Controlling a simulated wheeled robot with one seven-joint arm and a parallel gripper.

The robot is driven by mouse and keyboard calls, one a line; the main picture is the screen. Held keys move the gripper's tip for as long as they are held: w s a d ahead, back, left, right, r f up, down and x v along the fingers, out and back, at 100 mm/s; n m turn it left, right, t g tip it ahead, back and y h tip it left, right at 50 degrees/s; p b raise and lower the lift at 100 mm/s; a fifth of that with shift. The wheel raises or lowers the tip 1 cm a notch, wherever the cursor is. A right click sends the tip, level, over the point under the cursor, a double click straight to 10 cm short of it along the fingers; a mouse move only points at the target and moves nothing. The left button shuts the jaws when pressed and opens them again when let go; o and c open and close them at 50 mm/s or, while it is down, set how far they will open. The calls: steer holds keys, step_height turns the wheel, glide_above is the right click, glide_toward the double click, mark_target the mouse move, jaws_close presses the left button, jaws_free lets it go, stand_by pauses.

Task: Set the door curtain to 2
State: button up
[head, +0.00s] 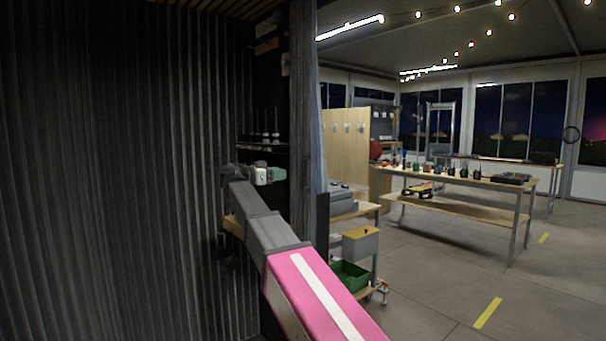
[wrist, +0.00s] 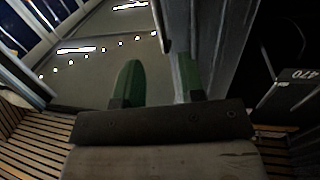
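A narrow grey hanging strip (head: 303,120), which looks like the door curtain, hangs bunched at the near side of the opening in the head view. A grey upright surface, likely the same curtain (wrist: 222,50), stands at the right finger in the wrist view. My gripper (head: 262,175) is just left of the strip in the head view. In the wrist view its green fingers (wrist: 158,65) are apart, with no object clearly held between them. I cannot tell whether a finger touches the curtain. No mark reading 2 can be made out.
A dark ribbed wall (head: 120,170) fills the left. Beyond the opening stand a long workbench (head: 465,180) with small items, a grey bin (head: 361,246) and a green crate (head: 350,274). A label reading 470 (wrist: 303,75) shows in the wrist view.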

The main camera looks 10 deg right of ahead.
glide_above(303, 187)
steer(key=shift+w, duration=0.3)
steer(key=shift+d, duration=0.1)
jaws_close()
